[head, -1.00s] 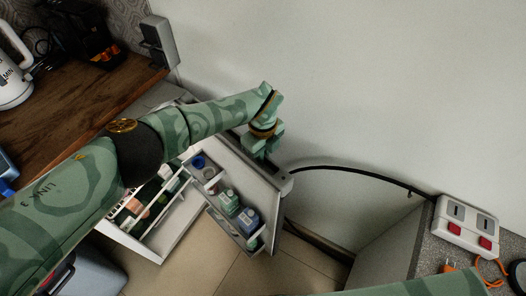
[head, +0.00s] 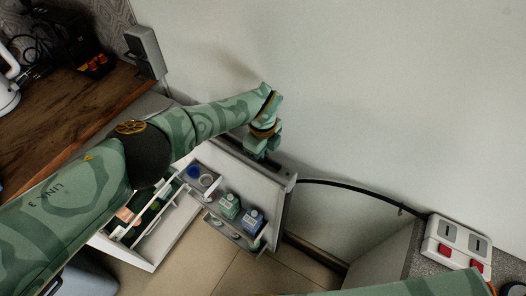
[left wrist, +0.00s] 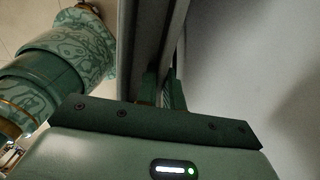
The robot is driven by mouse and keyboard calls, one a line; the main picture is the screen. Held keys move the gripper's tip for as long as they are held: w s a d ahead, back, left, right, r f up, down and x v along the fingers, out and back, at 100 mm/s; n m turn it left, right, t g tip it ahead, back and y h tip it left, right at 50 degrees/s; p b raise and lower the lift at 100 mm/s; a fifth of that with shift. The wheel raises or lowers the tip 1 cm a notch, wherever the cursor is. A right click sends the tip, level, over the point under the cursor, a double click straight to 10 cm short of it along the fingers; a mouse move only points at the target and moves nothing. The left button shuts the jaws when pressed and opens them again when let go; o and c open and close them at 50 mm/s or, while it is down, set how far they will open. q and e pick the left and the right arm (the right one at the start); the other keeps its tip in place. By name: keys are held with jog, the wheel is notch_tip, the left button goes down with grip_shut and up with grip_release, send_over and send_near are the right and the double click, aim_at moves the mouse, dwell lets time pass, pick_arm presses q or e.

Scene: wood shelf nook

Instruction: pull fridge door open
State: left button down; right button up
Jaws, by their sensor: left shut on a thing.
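The fridge door (head: 267,191) stands open in the head view, its inner side with shelves facing down-left. A green-labelled bottle (head: 228,206) and a blue-labelled bottle (head: 253,222) stand in a door shelf. The fridge body (head: 160,240) is partly hidden by my left arm; its inside shows several items. My left gripper (head: 262,153) is at the door's upper edge, shut on it. In the left wrist view the fingers (left wrist: 162,90) run alongside a grey door edge; the exact contact is hard to see. My right gripper is out of view.
A wooden counter (head: 95,115) lies at upper left with a black machine. A white wall (head: 380,90) rises behind the door, with a black cable (head: 350,187) along it. A socket box (head: 457,243) is at the right. Bare floor (head: 240,275) lies below the door.

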pick_arm(q)
jog(key=c, duration=1.5)
grip_release()
notch_tip(320, 180, up, 16)
jog(key=p, duration=0.5)
jog(key=shift+r, duration=0.1)
